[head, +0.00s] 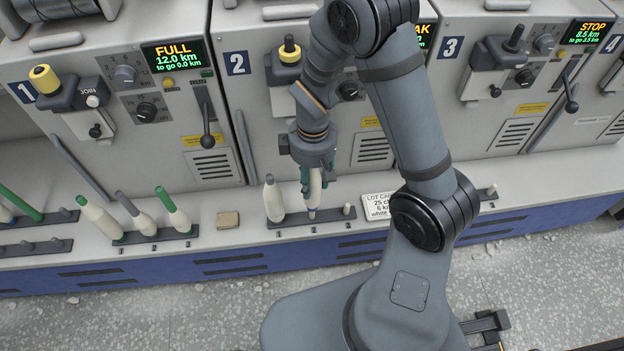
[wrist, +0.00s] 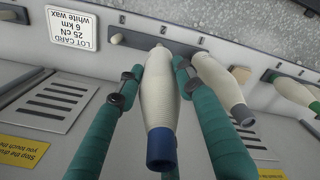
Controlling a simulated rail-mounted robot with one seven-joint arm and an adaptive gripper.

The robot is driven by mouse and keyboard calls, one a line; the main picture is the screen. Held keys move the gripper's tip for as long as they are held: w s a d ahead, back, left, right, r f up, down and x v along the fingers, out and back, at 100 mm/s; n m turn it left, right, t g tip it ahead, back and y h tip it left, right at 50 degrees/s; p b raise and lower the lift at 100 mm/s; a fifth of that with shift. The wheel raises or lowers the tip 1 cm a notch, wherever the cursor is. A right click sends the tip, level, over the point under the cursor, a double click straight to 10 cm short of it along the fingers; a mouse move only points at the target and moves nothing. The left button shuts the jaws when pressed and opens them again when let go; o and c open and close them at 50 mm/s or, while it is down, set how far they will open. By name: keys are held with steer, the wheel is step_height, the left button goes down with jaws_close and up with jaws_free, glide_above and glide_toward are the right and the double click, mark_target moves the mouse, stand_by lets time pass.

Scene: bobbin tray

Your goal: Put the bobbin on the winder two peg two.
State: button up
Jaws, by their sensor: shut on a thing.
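My gripper (head: 312,178) is shut on a cream bobbin (head: 315,189) at the middle of winder two's peg bar (head: 330,217). In the wrist view, the teal fingers (wrist: 155,85) close on both sides of the bobbin (wrist: 160,100). Its blue end faces the camera and its narrow end points at the bar. The narrow end hides the middle peg; I cannot tell if it is around the peg or just above it. A grey-tipped bobbin (head: 273,200) stands on the left peg. The right peg (head: 347,208) is bare.
A lot card (head: 377,206) stands right of the bar. A tan block (head: 228,220) lies left of it. Winder one's bar (head: 160,235) carries several tilted bobbins. The winder two panel (head: 237,63) rises behind, partly hidden by my arm.

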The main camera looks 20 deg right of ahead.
mark_target(312, 191)
steer(key=shift+f+b, duration=1.4)
steer(key=shift+f, duration=0.65)
steer(key=shift+f+b, duration=0.6)
steer(key=shift+b, duration=0.15)
steer(key=o, duration=0.9)
steer(key=shift+o, duration=0.2)
steer(key=shift+r, duration=0.15)
step_height(312, 191, up, 11)
steer(key=p, duration=0.9)
steer(key=shift+f, duration=0.2)
step_height(312, 191, down, 10)
steer(key=b, duration=0.8)
steer(key=shift+f, duration=0.15)
